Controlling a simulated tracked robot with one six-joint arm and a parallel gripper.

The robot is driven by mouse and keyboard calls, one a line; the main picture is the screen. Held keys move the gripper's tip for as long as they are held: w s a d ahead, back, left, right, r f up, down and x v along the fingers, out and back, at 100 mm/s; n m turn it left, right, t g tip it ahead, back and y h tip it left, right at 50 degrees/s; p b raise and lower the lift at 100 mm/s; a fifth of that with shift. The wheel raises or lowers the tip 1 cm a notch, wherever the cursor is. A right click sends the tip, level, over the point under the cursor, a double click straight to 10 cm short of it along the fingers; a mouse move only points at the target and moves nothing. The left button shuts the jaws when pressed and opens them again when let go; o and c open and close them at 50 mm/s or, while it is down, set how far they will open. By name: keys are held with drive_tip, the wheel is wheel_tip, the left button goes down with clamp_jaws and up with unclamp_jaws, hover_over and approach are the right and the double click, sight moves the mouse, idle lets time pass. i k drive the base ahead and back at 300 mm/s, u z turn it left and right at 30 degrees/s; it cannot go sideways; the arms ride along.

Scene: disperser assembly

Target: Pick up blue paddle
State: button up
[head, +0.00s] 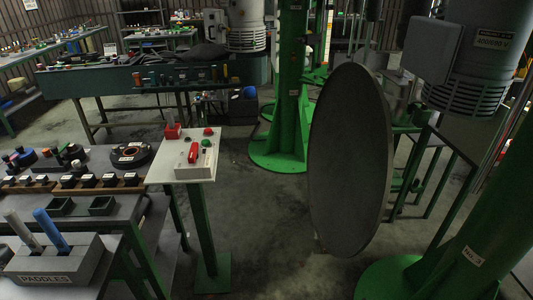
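The blue paddle (52,229) stands slightly tilted in a grey holder block (85,262) labelled "PADDLES", at the lower left of the head view. Only its blue handle shows; its lower end is hidden in the block. A light grey paddle (21,228) stands in the same block, just left of the blue one. My gripper is not in view.
A white control panel (180,153) with a red switch stands on a green post to the right. A large grey disc (350,160) and green columns (440,270) occupy the right.

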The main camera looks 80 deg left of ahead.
sight(43, 219)
drive_tip(key=z, duration=2.95)
drive_tip(key=k, duration=2.3)
drive_tip(key=u, duration=0.05)
